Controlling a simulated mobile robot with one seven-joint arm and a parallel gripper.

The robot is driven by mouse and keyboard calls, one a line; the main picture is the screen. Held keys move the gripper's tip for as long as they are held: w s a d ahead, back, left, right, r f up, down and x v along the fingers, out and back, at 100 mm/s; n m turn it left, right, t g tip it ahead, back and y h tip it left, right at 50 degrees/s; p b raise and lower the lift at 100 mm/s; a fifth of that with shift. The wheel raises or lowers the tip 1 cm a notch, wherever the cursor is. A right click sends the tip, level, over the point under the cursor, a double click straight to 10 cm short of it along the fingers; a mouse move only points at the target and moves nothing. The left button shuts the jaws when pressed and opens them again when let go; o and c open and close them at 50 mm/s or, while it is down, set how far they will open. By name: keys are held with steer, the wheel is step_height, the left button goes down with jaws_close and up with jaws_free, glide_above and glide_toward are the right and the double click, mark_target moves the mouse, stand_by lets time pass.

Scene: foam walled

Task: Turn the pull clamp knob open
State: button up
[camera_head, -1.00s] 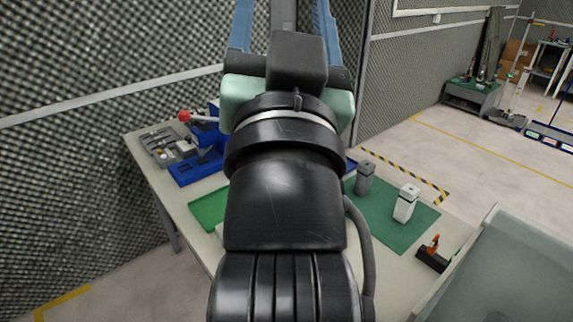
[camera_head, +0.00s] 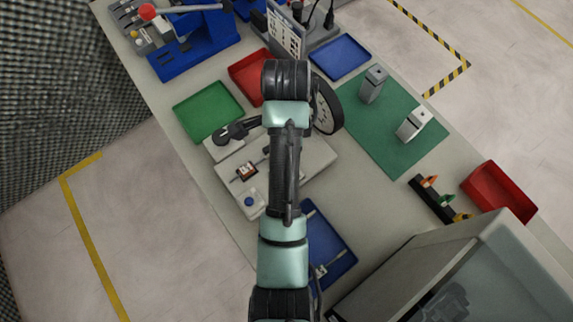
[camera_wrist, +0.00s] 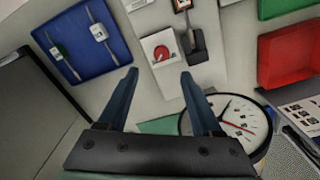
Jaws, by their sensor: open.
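I cannot tell for sure which part is the pull clamp knob. A white panel (camera_head: 232,166) on the bench carries a black lever-like part (camera_head: 233,131), a small framed block and a blue round button (camera_head: 249,201). The wrist view shows part of the white panel (camera_wrist: 218,80), with a red round knob (camera_wrist: 161,53) on a white plate and a black handle (camera_wrist: 195,48) beside it. My gripper (camera_wrist: 159,73) is open and empty, its tips apart from and below the red knob in that picture. My gripper's fingers are hidden in the head view.
A round dial (camera_head: 326,108) stands close by my wrist. A green tray (camera_head: 207,110), red tray (camera_head: 246,72), blue tray (camera_head: 335,257) and green mat (camera_head: 375,140) with two grey blocks surround the panel. A blue machine (camera_head: 195,40) with a red ball lever stands at back left.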

step_height(320, 180, down, 10)
steer(key=shift+w+f+p, duration=0.1)
steer(key=shift+w+p, duration=0.05)
steer(key=shift+p, duration=0.45)
jaws_close()
